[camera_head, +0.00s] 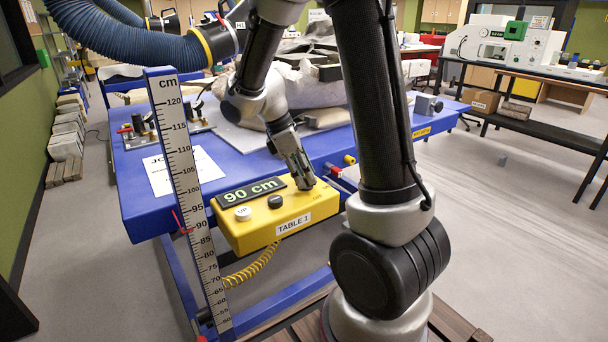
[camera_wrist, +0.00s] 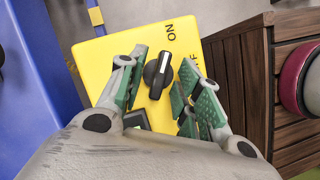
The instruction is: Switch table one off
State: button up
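The yellow control box marked TABLE 1 (camera_head: 265,222) hangs at the front edge of the blue table (camera_head: 140,208). Its display (camera_head: 251,191) reads 90 cm, above a white UP button (camera_head: 243,213) and a dark button (camera_head: 275,201). In the wrist view, a black rotary knob (camera_wrist: 157,74) sits on the box's yellow face (camera_wrist: 110,61). Its white mark points roughly toward ON; the OFF label is partly hidden by a finger. My gripper (camera_wrist: 163,60) is open, its green-padded fingers on either side of the knob with gaps showing. In the head view my gripper (camera_head: 302,184) hides the knob.
An upright cm ruler (camera_head: 183,180) stands just left of the box. A coiled yellow cable (camera_head: 255,266) hangs below it. A blue hose (camera_head: 125,40) and a large pale fossil block (camera_head: 310,85) are above and behind. Open floor lies to the right.

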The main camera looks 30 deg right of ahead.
jog(key=shift+f, duration=0.25)
jog(key=shift+c, duration=0.4)
jog(key=shift+s, duration=0.1)
grip_shut()
jog(key=shift+m, duration=0.4)
jog(key=m+g+y, duration=0.1)
jog(key=m, duration=0.4)
jog(key=shift+d+m+g+y, duration=0.15)
jog(key=shift+m+g+y, duration=0.15)
jog(key=shift+g+y, duration=0.1)
jog(key=m+y, duration=0.1)
jog(key=m, duration=0.1)
jog(key=m+y, duration=0.1)
jog(key=m, duration=0.2)
jog(key=shift+d+g, duration=0.1)
jog(key=shift+g, duration=0.2)
jog(key=shift+m, duration=0.4)
